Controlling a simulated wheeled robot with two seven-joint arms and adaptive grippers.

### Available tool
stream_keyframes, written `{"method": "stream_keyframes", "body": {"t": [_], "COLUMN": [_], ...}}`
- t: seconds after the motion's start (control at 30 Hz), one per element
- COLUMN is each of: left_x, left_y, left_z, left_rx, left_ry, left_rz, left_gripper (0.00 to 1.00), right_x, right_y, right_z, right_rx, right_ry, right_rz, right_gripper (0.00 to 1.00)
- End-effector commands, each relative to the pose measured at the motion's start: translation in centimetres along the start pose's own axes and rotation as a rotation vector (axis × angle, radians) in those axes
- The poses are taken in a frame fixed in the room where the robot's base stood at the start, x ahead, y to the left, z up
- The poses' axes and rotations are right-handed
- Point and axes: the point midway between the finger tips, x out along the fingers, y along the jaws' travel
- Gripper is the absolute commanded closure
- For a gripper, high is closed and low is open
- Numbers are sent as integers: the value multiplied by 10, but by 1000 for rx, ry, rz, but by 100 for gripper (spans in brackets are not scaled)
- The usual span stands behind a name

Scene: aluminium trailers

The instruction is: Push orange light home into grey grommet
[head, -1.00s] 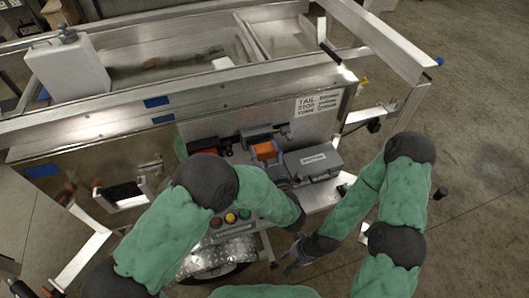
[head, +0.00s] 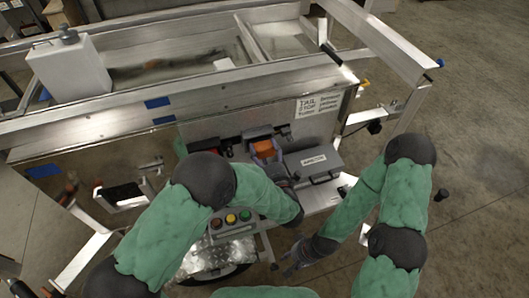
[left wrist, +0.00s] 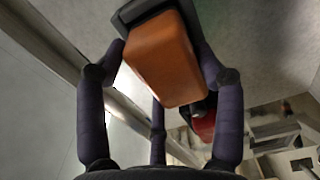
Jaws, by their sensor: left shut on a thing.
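The orange light (head: 264,148) is a block-shaped lamp at the trailer's rear panel, in the middle of the head view. In the left wrist view the orange light (left wrist: 165,60) fills the space between the fingers of my left gripper (left wrist: 162,75). My left gripper (head: 268,158) is shut on it. A dark grey collar, the grommet (left wrist: 142,12), wraps the light's far end. How deep the light sits in it I cannot tell. My right gripper (head: 291,258) hangs empty at the lower middle, away from the light, its fingers apart.
A grey labelled box (head: 315,160) stands just right of the light. A red lamp (left wrist: 204,126) shows beside it in the left wrist view. The floor at right is clear.

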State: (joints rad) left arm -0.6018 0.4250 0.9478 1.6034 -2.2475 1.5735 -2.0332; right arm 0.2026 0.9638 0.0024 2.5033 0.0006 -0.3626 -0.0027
Motion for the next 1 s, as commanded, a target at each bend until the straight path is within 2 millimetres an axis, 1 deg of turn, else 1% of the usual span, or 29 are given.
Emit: {"method": "stream_keyframes", "body": {"t": [1.0], "left_x": [22], "left_y": [0], "left_z": [0], "left_rx": [0], "left_ry": [1], "left_rz": [2], "left_gripper": [69], "right_x": [2], "right_y": [1], "right_z": [0], "right_rx": [0], "right_ry": [0], "right_rz": [0], "right_gripper": [60]}}
